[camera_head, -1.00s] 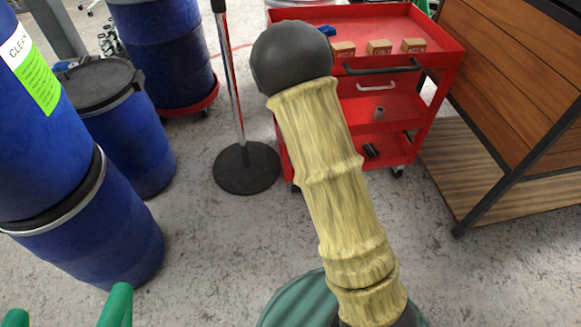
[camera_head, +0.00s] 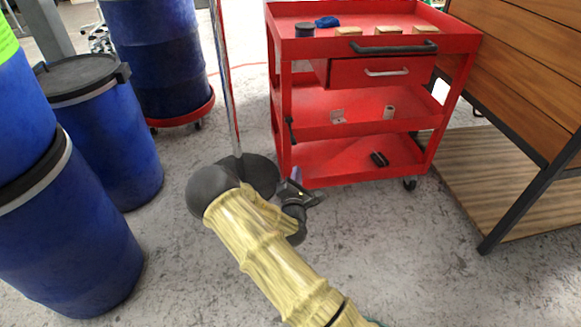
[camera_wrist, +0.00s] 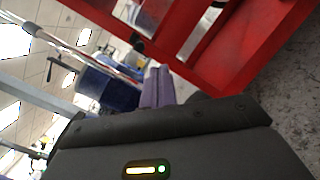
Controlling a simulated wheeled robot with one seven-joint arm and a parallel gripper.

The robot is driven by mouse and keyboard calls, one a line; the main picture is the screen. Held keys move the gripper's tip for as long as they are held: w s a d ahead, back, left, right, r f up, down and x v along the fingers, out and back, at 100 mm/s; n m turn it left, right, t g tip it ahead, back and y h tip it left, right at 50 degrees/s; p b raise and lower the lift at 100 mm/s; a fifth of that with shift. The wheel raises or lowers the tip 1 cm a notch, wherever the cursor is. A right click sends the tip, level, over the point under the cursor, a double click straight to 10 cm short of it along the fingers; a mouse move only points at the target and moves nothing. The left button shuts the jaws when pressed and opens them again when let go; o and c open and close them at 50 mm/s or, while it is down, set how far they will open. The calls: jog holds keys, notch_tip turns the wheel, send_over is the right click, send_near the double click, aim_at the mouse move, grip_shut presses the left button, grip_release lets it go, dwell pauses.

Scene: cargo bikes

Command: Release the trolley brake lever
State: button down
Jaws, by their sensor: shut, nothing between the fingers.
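The red trolley (camera_head: 350,180) stands in front of me. A small dark lever (camera_head: 290,130) sits on its left front post, and I take it for the brake lever. My gripper (camera_head: 297,174) is low by the foot of that post, below the lever. Its purple fingers (camera_wrist: 158,87) are shut together with nothing between them in the wrist view. That view shows the red frame tilted beside the fingers, with a dark part (camera_wrist: 138,42) on it that may be the lever. I cannot tell whether my gripper touches the post.
A pole with a round black base (camera_head: 262,172) stands just left of the trolley, close behind my arm. Blue barrels (camera_head: 105,140) fill the left. A wooden bench (camera_head: 535,90) stands at the right. The concrete floor at the front right is clear.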

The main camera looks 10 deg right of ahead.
jog(key=a+f+n+b, duration=0.1)
jog(key=a+f+n+t+y+b, duration=0.1)
jog(key=f+n, duration=0.1)
jog(key=a+f+n+t+y+b, duration=0.1)
jog(key=n, duration=0.1)
jog(key=shift+a+f, duration=0.1)
jog(key=shift+f, duration=0.25)
jog(key=b, duration=0.8)
send_near(291, 131)
jog(key=shift+w+f, duration=0.8)
jog(key=shift+w, duration=0.7)
jog(key=shift+a+r+p, duration=0.15)
jog(key=shift+a+p, duration=0.15)
jog(key=shift+p, duration=0.15)
